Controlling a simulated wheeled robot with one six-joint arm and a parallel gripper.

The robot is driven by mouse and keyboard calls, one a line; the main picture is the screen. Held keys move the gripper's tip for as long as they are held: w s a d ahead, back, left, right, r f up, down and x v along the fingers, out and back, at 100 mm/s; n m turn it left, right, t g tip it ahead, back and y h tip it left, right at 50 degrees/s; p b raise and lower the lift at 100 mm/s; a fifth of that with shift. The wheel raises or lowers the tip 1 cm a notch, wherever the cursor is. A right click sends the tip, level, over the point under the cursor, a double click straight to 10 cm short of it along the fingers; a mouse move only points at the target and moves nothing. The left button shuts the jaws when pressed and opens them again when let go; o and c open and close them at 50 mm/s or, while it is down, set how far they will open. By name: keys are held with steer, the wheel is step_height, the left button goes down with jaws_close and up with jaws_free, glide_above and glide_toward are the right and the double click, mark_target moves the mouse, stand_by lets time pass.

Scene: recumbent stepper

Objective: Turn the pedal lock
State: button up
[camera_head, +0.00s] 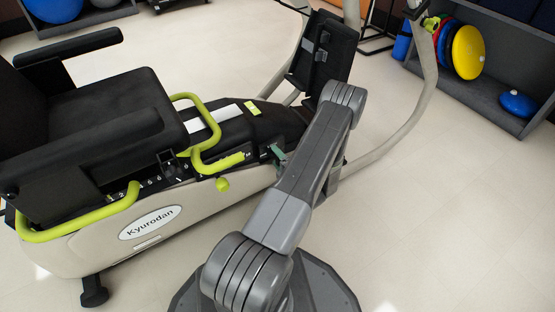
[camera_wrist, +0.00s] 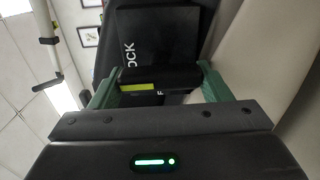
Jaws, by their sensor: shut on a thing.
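The pedal lock (camera_wrist: 160,76) is a dark lever with a yellow-green stripe, set against a black panel (camera_wrist: 160,35) with partly visible white letters "OCK". In the wrist view it lies between the two green fingers of my gripper (camera_wrist: 160,84), which is shut on it. In the head view my gripper (camera_head: 278,153) shows only in part, as a green finger at the side of the stepper's black centre body (camera_head: 240,128). The lock itself is hidden there behind the gripper and my arm.
The stepper's beige base (camera_head: 205,205) carries a black seat (camera_head: 110,115) and yellow-green handles (camera_head: 205,150). A black pedal (camera_head: 325,52) and a curved beige arm (camera_head: 425,90) stand beyond my arm. A shelf with discs (camera_head: 467,52) is at upper right. The right floor is clear.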

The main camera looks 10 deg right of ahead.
steer(key=shift+m, duration=0.4)
steer(key=o, duration=1)
steer(key=p+v, duration=0.4)
steer(key=v, duration=1)
steer(key=shift+w, duration=0.1)
steer(key=b+x, duration=0.4)
steer(key=x, duration=1)
